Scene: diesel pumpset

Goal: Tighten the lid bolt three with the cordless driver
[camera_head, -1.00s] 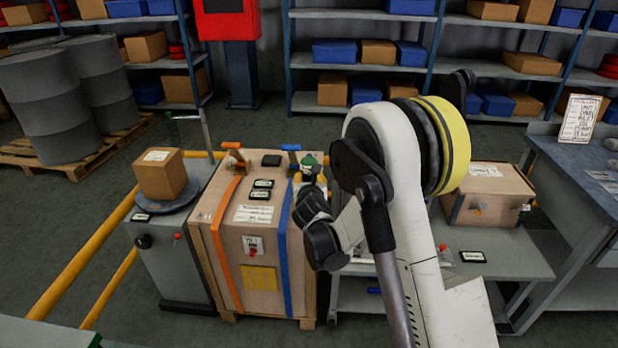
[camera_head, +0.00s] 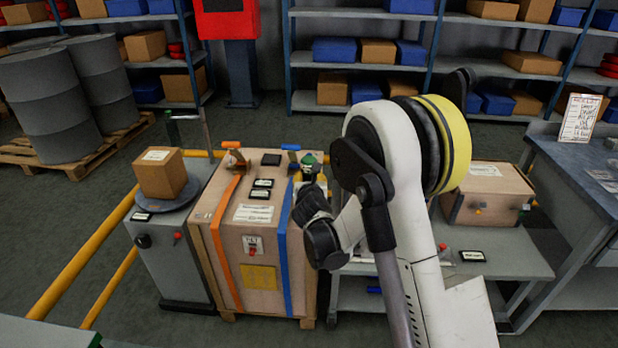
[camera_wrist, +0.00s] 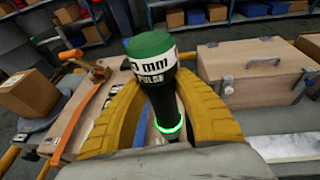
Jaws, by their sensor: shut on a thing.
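The cordless driver (camera_wrist: 151,46) has a green cap, a white band with black lettering, a dark body and a glowing green ring. My gripper (camera_wrist: 164,88) is shut on it, with a yellow finger on each side. In the head view the driver's green end (camera_head: 309,160) shows above the right rear of the strapped wooden crate (camera_head: 232,232), partly behind my arm. The crate lid carries an orange and a blue strap, labels and small dark items. I cannot pick out lid bolt three, and the driver's working tip is hidden.
A grey cabinet with a carton (camera_head: 160,174) stands left of the crate, by yellow rails (camera_head: 85,250). A low bench (camera_head: 510,252) with a wooden case (camera_head: 489,192) stands right. An orange-handled clamp (camera_head: 232,150) and a blue-handled one (camera_head: 291,150) rise at the crate's rear.

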